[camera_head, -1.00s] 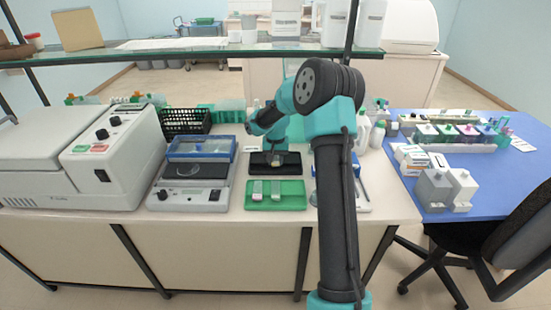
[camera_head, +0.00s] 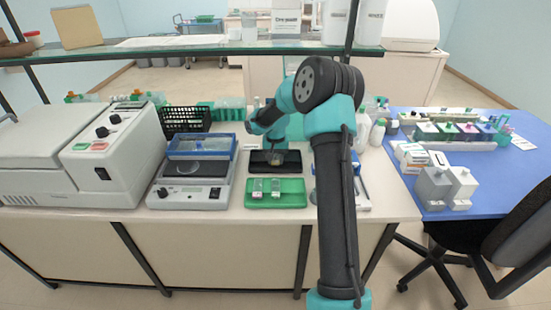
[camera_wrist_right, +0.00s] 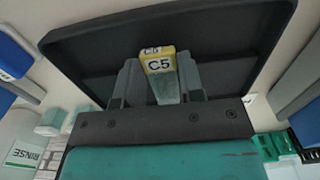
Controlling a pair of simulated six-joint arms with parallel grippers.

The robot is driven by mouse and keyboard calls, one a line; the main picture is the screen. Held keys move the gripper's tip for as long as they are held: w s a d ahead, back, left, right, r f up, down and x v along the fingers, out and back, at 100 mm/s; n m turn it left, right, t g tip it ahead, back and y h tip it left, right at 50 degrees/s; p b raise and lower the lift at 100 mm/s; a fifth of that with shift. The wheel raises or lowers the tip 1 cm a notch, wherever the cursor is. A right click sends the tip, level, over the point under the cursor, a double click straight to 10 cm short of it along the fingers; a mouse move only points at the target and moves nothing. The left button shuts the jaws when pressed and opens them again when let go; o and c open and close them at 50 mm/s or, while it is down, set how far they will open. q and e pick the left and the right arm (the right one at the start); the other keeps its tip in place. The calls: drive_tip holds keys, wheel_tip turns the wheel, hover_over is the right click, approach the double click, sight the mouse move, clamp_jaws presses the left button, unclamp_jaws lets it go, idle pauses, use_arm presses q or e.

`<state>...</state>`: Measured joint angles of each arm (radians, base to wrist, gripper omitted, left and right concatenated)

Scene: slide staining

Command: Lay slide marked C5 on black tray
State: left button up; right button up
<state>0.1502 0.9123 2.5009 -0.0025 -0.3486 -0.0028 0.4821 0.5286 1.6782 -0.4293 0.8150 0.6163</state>
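The slide marked C5 (camera_wrist_right: 160,66) has a yellow label and stands out between the fingers of my right gripper (camera_wrist_right: 160,84) in the right wrist view. The fingers sit close against both its sides. The black tray (camera_wrist_right: 235,35) fills the space behind them; in the head view the black tray (camera_head: 257,167) lies on the bench, with my right gripper (camera_head: 276,158) low over it. Whether the slide touches the tray floor cannot be told. My left gripper is not in view.
A green tray (camera_head: 253,203) with slides lies just in front of the black tray. A grey device with a blue-framed lid (camera_head: 190,196) stands to the left, a black basket (camera_head: 186,121) behind it. A glass shelf (camera_head: 200,47) runs above the back of the bench.

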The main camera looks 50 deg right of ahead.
drive_tip(key=o, duration=0.5)
drive_tip(key=shift+r, duration=0.1)
wheel_tip(320, 180, up, 17)
drive_tip(key=shift+r, duration=0.1)
idle(0.5)
idle(0.7)
